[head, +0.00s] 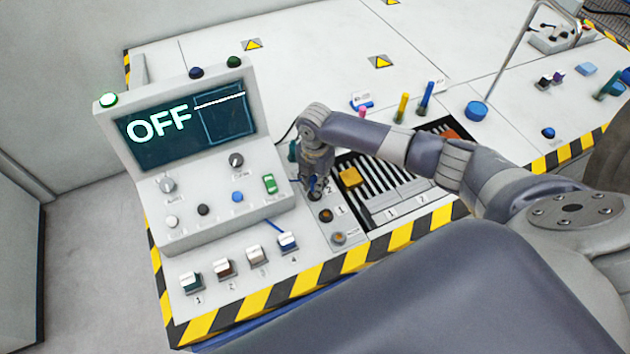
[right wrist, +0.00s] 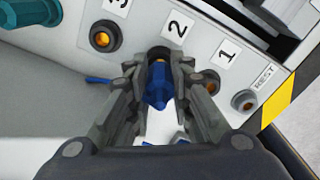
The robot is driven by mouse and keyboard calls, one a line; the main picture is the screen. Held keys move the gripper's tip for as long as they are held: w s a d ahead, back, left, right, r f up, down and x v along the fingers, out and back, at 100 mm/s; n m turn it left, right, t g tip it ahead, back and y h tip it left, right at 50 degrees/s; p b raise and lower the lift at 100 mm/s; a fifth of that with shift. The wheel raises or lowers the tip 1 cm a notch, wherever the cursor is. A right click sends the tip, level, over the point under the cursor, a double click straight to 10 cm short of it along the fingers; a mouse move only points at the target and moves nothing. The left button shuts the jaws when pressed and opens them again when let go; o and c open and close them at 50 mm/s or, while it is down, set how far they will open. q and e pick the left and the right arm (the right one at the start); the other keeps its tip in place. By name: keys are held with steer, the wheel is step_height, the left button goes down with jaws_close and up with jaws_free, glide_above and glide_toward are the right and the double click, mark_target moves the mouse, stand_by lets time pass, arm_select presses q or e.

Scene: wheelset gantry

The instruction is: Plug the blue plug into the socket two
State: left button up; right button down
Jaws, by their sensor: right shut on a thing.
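In the right wrist view my right gripper (right wrist: 158,80) is shut on the blue plug (right wrist: 157,92). The plug's front end is at socket two (right wrist: 160,53), below the label 2, and lines up with it. I cannot tell how far, if at all, it is inside. In the head view my right gripper (head: 315,190) points down at the socket row beside the control console and largely hides the plug. Socket three (right wrist: 103,37) and socket one (right wrist: 207,82) are empty on either side. My left gripper is not in view.
A REST socket (right wrist: 245,100) lies beyond socket one. A teal plug (right wrist: 30,12) stands past socket three. The console (head: 190,150) shows OFF, left of my gripper. A slotted tray (head: 385,185) with a yellow block (head: 350,178) lies close on the right.

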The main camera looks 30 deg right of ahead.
steer(key=shift+f+b, duration=0.5)
steer(key=shift+f, duration=0.3)
steer(key=c, duration=1.4)
jaws_free()
steer(key=shift+o, duration=0.2)
steer(key=shift+r, duration=0.1)
step_height(320, 180, up, 12)
